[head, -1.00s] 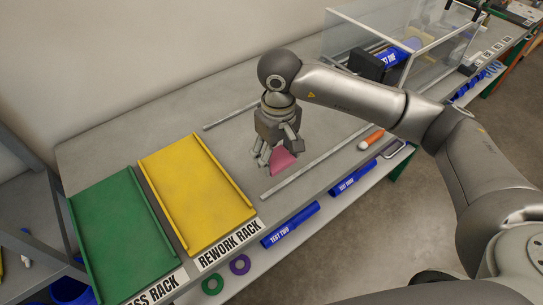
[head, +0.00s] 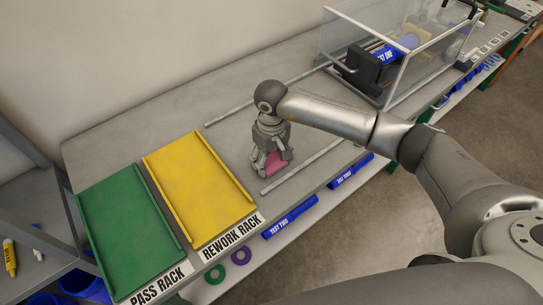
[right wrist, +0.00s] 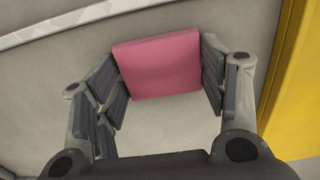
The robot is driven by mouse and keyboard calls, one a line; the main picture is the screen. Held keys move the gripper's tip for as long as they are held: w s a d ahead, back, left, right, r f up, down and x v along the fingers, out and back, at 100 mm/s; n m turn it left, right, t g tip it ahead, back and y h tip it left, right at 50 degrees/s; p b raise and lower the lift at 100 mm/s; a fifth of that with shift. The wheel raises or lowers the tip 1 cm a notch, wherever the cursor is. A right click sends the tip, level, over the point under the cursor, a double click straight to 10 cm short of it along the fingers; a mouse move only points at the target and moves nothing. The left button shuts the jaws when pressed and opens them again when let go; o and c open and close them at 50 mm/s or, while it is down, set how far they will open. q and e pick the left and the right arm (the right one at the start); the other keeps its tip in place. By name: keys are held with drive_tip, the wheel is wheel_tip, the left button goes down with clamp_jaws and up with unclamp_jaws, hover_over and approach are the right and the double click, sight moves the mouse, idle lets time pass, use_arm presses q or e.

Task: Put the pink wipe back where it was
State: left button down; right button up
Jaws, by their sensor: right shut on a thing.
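The pink wipe (head: 278,164) is a flat pink square held in my right gripper (head: 268,166), at or just above the grey bench top between two pale rails. I cannot tell for sure whether it touches the bench. In the right wrist view the wipe (right wrist: 158,68) lies between the fingers, its sides against the pads. My left gripper is not in view.
The yellow rework rack (head: 200,190) is just left of my right gripper, with the green pass rack (head: 127,232) beyond it. Pale rails (head: 300,168) flank the gripper. A clear-walled enclosure (head: 395,55) stands at the back right.

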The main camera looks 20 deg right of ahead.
sight(271, 161)
drive_tip(key=shift+f+b, duration=0.25)
drive_tip(key=shift+b, duration=0.05)
drive_tip(key=o, duration=1)
drive_tip(key=shift+r, duration=0.1)
drive_tip(key=shift+c, duration=0.2)
drive_tip(key=shift+o, duration=0.2)
drive_tip(key=shift+r+p, duration=0.15)
drive_tip(key=shift+p, duration=0.15)
wheel_tip(271, 161, up, 12)
drive_tip(key=b, duration=0.4)
